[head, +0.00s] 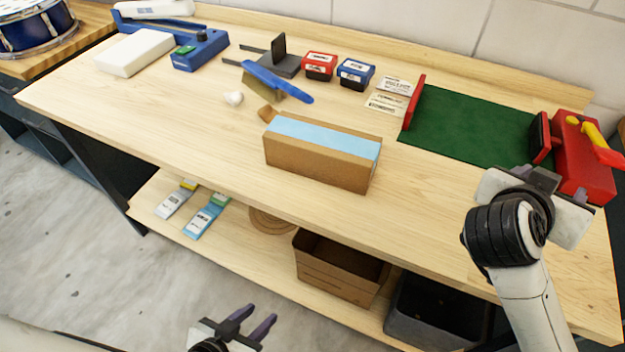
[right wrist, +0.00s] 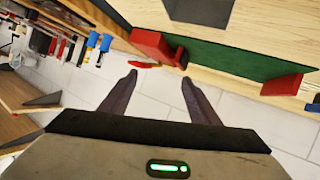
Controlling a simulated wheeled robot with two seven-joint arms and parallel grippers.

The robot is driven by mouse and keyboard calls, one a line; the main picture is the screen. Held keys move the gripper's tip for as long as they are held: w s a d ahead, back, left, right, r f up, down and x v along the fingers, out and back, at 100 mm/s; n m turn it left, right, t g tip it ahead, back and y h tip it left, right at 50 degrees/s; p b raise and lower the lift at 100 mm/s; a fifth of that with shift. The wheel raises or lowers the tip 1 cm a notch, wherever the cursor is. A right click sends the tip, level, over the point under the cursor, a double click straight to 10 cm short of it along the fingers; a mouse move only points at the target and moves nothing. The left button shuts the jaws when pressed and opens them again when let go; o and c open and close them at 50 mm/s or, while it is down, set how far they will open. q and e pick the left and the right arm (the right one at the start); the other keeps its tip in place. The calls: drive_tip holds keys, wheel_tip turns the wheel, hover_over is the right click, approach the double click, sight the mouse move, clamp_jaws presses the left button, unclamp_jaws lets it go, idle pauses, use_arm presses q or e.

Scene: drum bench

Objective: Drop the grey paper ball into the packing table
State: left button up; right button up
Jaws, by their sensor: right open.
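A small pale, crumpled-looking ball (head: 234,98) rests on the wooden packing table (head: 190,125), left of the cardboard box and near the blue-handled brush; it looks whitish grey. My left gripper (head: 262,314) is low at the bottom of the head view, in front of the table, with its two dark fingers apart and nothing between them. My right gripper (head: 543,180) is over the right end of the table, beside the red vise. In the right wrist view its fingers (right wrist: 160,88) are spread and empty. Both grippers are well away from the ball.
A cardboard box (head: 322,165) with a light blue top stands mid-table. The blue-handled brush (head: 272,82), red (head: 319,66) and blue (head: 356,73) small boxes, green mat (head: 465,127) and red vise (head: 583,160) are around it. An open carton (head: 338,268) sits on the lower shelf.

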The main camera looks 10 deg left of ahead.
drive_tip(key=v, duration=0.9)
drive_tip(key=shift+s+a+r, duration=0.15)
drive_tip(key=shift+s+a, duration=0.05)
drive_tip(key=shift+s, duration=0.1)
